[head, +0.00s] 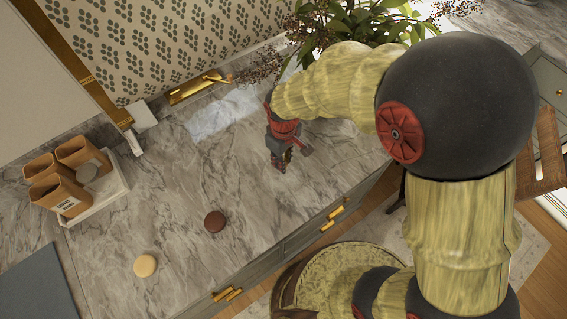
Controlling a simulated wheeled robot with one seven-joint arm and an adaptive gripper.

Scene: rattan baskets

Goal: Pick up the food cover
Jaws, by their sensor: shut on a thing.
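My gripper (283,160) is over the grey marble counter (180,190), near its middle, with its fingers pointing down. Its jaws are shut on a small brownish thing (288,155), which is mostly hidden by the fingers. I cannot tell whether this is the food cover, and I see no other thing that is clearly a food cover. I also cannot tell whether the held thing touches the counter.
A dark brown disc (214,221) and a cream disc (145,265) lie on the counter. Several brown canisters stand in a white tray (100,202) at the left. A leafy plant (345,22) stands behind my arm. The counter between my gripper and the tray is clear.

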